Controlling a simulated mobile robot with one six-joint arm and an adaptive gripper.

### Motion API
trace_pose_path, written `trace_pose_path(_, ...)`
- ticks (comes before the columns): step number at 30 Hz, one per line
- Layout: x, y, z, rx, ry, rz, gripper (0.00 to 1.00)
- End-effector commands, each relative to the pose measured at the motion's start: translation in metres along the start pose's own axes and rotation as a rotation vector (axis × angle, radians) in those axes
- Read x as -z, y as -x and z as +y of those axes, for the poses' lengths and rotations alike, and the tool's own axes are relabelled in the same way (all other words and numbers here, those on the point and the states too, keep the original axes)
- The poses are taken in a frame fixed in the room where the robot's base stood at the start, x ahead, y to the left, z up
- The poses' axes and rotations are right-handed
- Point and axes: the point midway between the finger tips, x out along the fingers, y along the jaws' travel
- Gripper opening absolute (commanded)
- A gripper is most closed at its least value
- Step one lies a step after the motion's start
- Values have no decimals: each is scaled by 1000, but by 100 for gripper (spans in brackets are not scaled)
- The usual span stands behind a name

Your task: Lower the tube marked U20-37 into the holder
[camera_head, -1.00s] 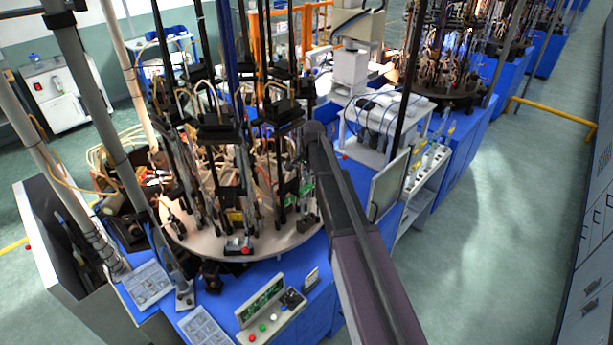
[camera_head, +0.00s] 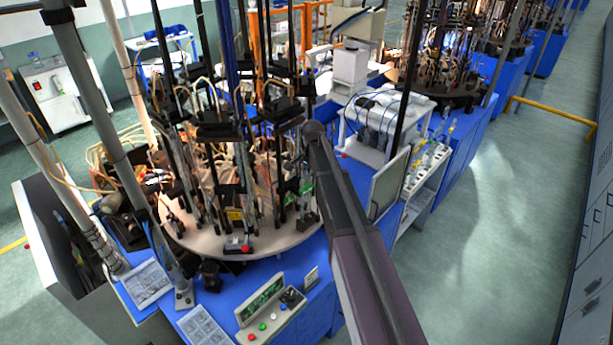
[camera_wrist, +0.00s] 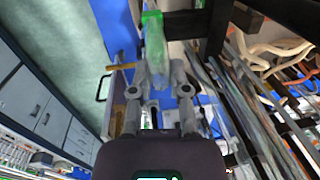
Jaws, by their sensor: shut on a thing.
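In the wrist view my gripper (camera_wrist: 157,75) has its two grey fingers closed around a slim, pale, translucent tube (camera_wrist: 155,52). The tube extends away from the fingers and looks green at its far end. I cannot read any marking on it. Dark bars (camera_wrist: 186,24) of the machine lie beside the tube's far end; I cannot tell which part is the holder or whether the tube touches it.
The round machine table (camera_head: 285,238) carries several dark upright posts and hoses close to my arm. A control panel (camera_head: 270,309) with buttons stands in front. A white shelf unit (camera_head: 423,178) is to the right. The green floor (camera_head: 490,240) further right is clear.

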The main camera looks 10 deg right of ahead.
Motion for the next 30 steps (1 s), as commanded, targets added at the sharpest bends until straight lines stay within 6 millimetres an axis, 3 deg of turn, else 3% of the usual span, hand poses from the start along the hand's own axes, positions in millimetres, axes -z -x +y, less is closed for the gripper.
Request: trace_pose_path(30, 0, -13, 1, 0, 1, 0, 0)
